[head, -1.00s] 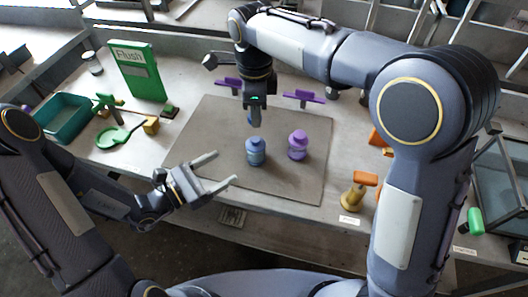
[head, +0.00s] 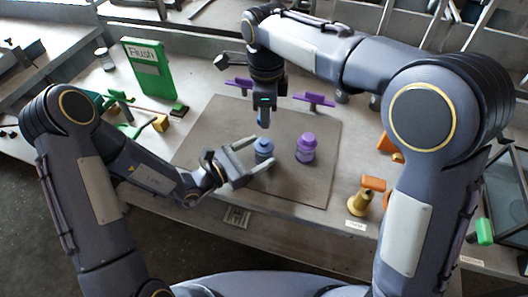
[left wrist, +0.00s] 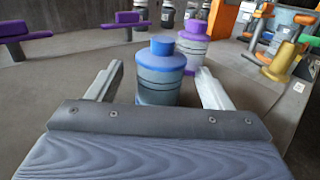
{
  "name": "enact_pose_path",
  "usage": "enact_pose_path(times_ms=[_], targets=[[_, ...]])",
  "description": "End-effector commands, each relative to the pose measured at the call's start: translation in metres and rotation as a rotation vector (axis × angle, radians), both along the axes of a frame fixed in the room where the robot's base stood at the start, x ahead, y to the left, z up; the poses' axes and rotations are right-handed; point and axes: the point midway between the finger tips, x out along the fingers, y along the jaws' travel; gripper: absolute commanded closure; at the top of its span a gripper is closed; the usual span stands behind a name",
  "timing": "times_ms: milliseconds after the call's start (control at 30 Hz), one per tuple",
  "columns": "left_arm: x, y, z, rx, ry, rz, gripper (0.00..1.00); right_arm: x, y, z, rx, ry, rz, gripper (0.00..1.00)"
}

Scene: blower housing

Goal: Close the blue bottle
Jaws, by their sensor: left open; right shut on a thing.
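The blue bottle (head: 264,151) stands upright on the grey mat, with a round blue top. It also shows in the left wrist view (left wrist: 161,72), directly ahead with its lower part between my left fingers. My left gripper (head: 260,154) is open, one finger on each side of the bottle; I cannot tell whether either touches it. My right gripper (head: 263,120) points down above and slightly behind the bottle. It is shut on a small blue thing, apparently the blue cap, mostly hidden by its fingers.
A purple bottle (head: 306,148) stands close right of the blue one. Purple stands (head: 314,101) are at the mat's back edge. A green "Flush" box (head: 149,68) stands at back left. The mat (head: 300,185) is clear in front.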

Motion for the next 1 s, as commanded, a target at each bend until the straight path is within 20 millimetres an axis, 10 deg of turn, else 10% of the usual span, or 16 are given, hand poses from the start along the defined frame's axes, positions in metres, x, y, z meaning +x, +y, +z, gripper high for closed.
enact_pose_path(times_ms=[567, 1000], targets=[[0.013, -0.02, 0.0, -0.001, 0.001, 0.0, 0.27, 0.0, 0.0, 0.0, 0.0, 0.0, 0.0, 0.92], [0.013, -0.02, 0.0, 0.0, 0.001, 0.001, 0.84, 0.0, 0.0, 0.0, 0.0, 0.0, 0.0, 0.92]])
